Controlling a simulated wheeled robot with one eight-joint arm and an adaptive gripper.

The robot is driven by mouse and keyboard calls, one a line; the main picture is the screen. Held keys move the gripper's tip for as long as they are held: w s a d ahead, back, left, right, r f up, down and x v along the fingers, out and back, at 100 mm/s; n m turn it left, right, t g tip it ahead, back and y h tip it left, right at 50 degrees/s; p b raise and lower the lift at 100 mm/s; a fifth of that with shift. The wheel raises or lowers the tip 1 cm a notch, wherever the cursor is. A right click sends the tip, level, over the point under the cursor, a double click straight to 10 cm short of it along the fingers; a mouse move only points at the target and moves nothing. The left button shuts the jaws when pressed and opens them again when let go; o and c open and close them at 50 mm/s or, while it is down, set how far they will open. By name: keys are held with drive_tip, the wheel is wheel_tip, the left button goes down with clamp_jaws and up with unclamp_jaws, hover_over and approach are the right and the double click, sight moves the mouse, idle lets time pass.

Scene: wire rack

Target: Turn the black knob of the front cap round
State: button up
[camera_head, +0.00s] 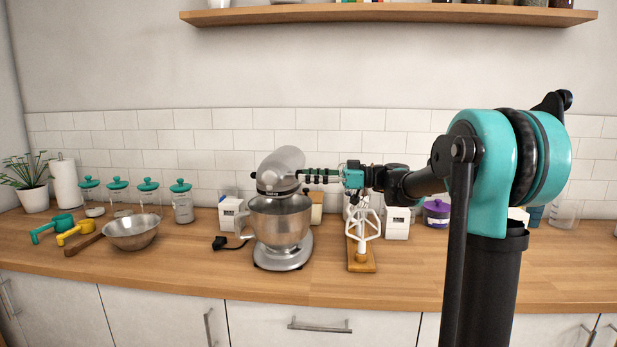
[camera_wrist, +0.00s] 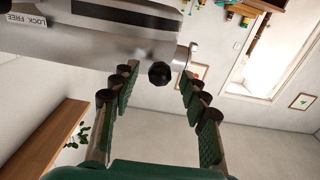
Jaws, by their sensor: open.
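The stand mixer (camera_head: 282,262) is silver and stands on the counter, with a steel bowl (camera_head: 281,222) under its rounded head (camera_head: 279,172). In the wrist view the black knob (camera_wrist: 160,73) is a small round ribbed piece on the silver front of the mixer head (camera_wrist: 110,50). My gripper (camera_head: 303,175) reaches in from the right to the head's right end. In the wrist view my gripper (camera_wrist: 157,78) is open, with one finger on each side of the knob and visible gaps to both. The knob is hard to make out in the head view.
A wooden stand with a white beater (camera_head: 362,230) is below my arm, right of the mixer. White canisters (camera_head: 397,223) and a purple pot (camera_head: 436,212) stand behind. A metal bowl (camera_head: 131,232) and teal-lidded jars are left.

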drive_tip(key=shift+a, duration=0.25)
clamp_jaws()
drive_tip(key=shift+m, duration=0.3)
